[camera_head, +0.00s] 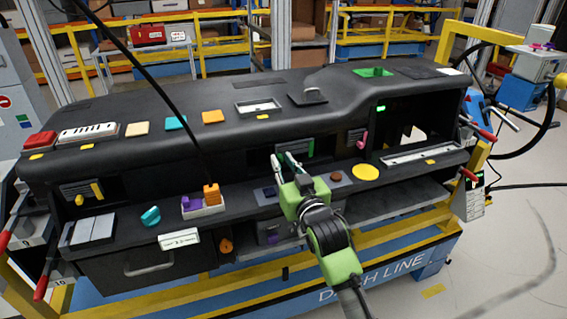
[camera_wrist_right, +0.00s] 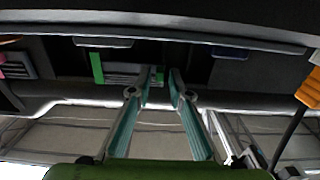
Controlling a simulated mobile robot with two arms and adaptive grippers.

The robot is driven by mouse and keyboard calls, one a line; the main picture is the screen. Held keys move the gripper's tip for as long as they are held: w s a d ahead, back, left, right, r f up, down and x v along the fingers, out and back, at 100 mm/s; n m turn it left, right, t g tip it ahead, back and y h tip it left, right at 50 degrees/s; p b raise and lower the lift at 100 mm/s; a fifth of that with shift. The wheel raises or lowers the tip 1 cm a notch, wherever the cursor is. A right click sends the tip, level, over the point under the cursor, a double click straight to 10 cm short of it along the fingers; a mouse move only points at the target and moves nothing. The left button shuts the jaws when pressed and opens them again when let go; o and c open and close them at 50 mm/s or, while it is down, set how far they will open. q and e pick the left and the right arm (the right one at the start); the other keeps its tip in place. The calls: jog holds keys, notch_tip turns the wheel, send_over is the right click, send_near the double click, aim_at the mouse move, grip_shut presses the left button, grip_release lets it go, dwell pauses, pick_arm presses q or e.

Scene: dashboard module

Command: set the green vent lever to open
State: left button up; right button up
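The green vent lever (camera_head: 311,147) is a small upright bar at the right end of the middle vent in the dashboard's front. In the right wrist view, which looks upside down, the green lever (camera_wrist_right: 97,68) stands left of the fingers beside grey slats. My right gripper (camera_head: 283,160) is in front of the dashboard, just left of the lever in the head view. Its two pale green fingers (camera_wrist_right: 162,78) are apart with nothing seen between them, and they do not appear to touch the lever. My left gripper is not in view.
A yellow lever (camera_head: 97,190) and a pink lever (camera_head: 361,141) sit at the side vents. The lower ledge holds an orange block (camera_head: 211,193), a teal knob (camera_head: 151,216) and a yellow disc (camera_head: 365,172). The dashboard top overhangs the vents. A dark cable crosses the left side.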

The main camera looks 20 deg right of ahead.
grip_shut()
jog(key=shift+d+p, duration=0.6)
jog(key=shift+d, duration=0.8)
jog(key=shift+o, duration=2.3)
grip_release()
jog(key=s, duration=1.2)
jog(key=shift+d, duration=0.2)
